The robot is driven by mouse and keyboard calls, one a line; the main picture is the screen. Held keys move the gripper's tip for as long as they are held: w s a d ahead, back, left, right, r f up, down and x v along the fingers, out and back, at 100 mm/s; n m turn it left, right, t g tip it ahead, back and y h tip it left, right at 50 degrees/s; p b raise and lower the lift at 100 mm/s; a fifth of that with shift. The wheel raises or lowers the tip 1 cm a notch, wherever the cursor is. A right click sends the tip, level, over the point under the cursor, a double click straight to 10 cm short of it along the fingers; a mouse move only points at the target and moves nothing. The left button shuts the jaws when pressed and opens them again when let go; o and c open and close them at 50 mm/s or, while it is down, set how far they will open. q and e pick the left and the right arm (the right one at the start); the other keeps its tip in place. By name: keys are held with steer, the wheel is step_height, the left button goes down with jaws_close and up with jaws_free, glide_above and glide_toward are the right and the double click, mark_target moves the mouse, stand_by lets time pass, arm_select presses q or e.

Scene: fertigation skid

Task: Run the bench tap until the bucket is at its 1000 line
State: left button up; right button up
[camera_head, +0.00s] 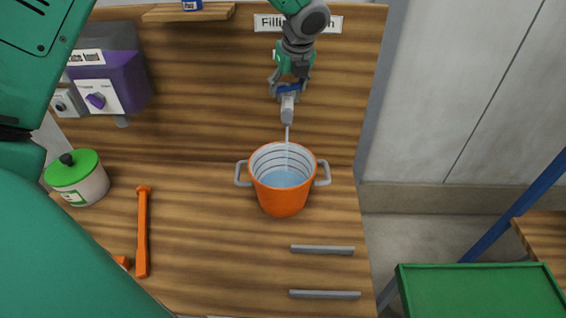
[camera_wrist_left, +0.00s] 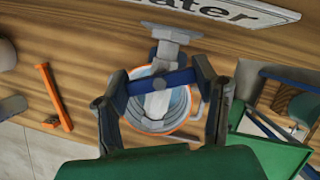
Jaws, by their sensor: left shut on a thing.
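The orange bucket (camera_head: 283,198) stands upright on the wooden bench, with two grey side handles and dark level lines on its white inner wall. Pale blue water lies inside it, with lines showing above the surface; their numbers are unreadable. The grey tap (camera_head: 287,110) is above the bucket, and a thin stream falls from it into the water. My left gripper (camera_head: 289,84) is shut on the tap's blue lever (camera_head: 287,88). In the left wrist view the lever (camera_wrist_left: 160,81) lies between the fingers, with the bucket's rim (camera_wrist_left: 180,126) partly hidden behind. My right gripper is out of view.
A purple dispenser (camera_head: 121,83) is on the back panel at left. A green-lidded jar (camera_head: 78,180) and an orange tool (camera_head: 143,232) are left of the bucket. Two grey bars (camera_head: 323,250) lie in front. A green tray (camera_head: 480,268) is at lower right.

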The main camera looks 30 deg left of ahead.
arm_select(q)
steer(key=n, duration=0.2)
steer(key=shift+r+n+g+y, duration=0.1)
steer(key=shift+n+g+y, duration=0.2)
steer(key=shift+n+g, duration=0.1)
steer(key=shift+d, duration=0.15)
steer(key=n+g, duration=0.1)
steer(key=n, duration=0.1)
steer(key=shift+w+n, duration=0.1)
steer(key=shift+n, duration=0.3)
steer(key=shift+n+g, duration=0.4)
steer(key=shift+n, duration=0.3)
steer(key=shift+a+r, duration=0.2)
stand_by(5.8)
